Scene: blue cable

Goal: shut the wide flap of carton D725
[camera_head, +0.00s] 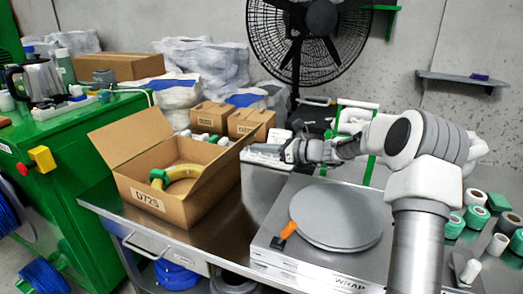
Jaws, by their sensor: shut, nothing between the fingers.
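Carton D725 (150,200), a brown box, stands open on the metal table. I cannot tell for certain which is the one called wide. My gripper (250,153) reaches in from the right and is shut and empty. Its tips are close to the top of the right flap; I cannot tell whether they touch.
Two small brown cartons (228,119) stand behind D725. Tape rolls (477,215) lie at far right. A green cabinet (75,180) with a kettle (42,78) is at left.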

